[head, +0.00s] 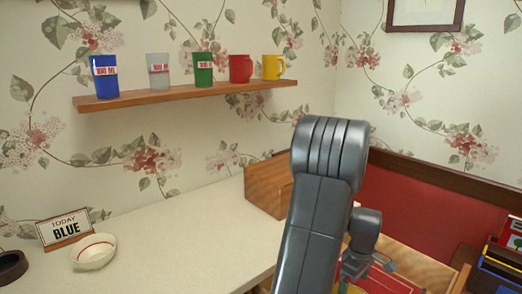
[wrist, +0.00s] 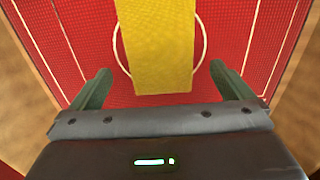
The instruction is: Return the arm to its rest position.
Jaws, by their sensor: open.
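My gripper (wrist: 159,72) is open in the wrist view, its two dark green fingers spread wide. A yellow block-like thing (wrist: 158,45) lies ahead of and between the fingers, with clear gaps on both sides. It rests on or just above a red surface (wrist: 75,30) with white lines and a white circle; I cannot tell whether it touches. In the head view my arm rises in the middle and bends down to the right. The gripper end is small and partly hidden near the bottom edge. The red surface (head: 385,282) shows there beside it, inside a wooden rim.
A wooden box (head: 268,188) stands on the pale counter (head: 190,245) behind my arm. A white bowl (head: 94,252) and a "TODAY BLUE" sign (head: 65,229) are at left. A wall shelf (head: 190,94) holds several cups. Colourful items (head: 500,262) lie at far right. The counter's middle is clear.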

